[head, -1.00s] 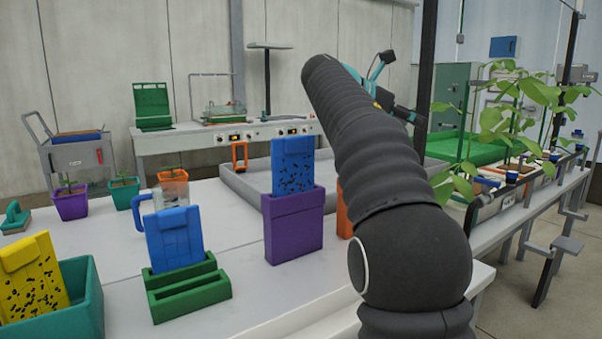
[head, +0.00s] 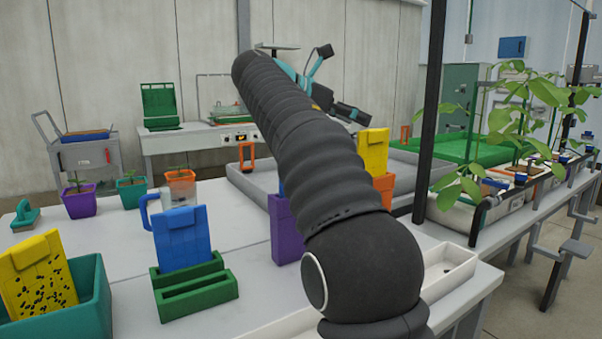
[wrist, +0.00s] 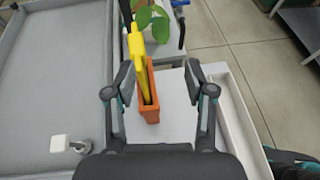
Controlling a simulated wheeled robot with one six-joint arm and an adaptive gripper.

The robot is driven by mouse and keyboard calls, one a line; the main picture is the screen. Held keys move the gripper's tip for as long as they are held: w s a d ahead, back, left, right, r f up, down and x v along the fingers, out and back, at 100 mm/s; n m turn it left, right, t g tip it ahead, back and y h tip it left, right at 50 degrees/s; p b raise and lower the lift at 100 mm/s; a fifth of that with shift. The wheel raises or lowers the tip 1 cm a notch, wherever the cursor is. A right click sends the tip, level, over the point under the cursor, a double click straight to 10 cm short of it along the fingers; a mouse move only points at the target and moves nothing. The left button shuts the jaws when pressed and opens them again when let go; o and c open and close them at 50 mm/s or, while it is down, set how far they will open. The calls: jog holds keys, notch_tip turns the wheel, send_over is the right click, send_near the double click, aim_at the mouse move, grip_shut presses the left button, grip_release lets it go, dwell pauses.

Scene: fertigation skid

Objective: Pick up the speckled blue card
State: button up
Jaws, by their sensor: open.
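The speckled blue card stands upright in a purple holder (head: 284,232). In the head view my arm now covers nearly all of it; only a thin blue sliver of the card (head: 281,189) shows. It does not show in the wrist view. My gripper (wrist: 158,78) is open and empty. In the wrist view its fingers are spread above a yellow card (wrist: 136,55) in an orange holder (wrist: 149,95), apart from both. A plain blue card (head: 182,237) stands tilted in a green slotted holder (head: 197,290).
A speckled yellow card (head: 40,275) leans in a teal bin (head: 95,300) at left. A grey tray (head: 247,185) lies behind the holders. A white trough (head: 450,272) runs along the table's right edge. Potted plants (head: 525,115) stand beyond. The table's left middle is fairly clear.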

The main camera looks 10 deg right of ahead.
jog(key=s+a+n+t, duration=0.1)
jog(key=s+a, duration=0.2)
jog(key=a, duration=0.9)
jog(key=s+a+n+t, duration=0.1)
jog(key=s+a, duration=0.1)
jog(key=a, duration=0.9)
jog(key=shift+y, duration=0.3)
jog(key=x, duration=0.8)
jog(key=shift+s+d+r, duration=0.1)
jog(key=shift+d+r, duration=0.1)
jog(key=shift+r, duration=0.05)
jog(key=shift+b+x, duration=0.95)
jog(key=shift+x, duration=1.7)
jog(key=shift+s, duration=0.1)
grip_shut()
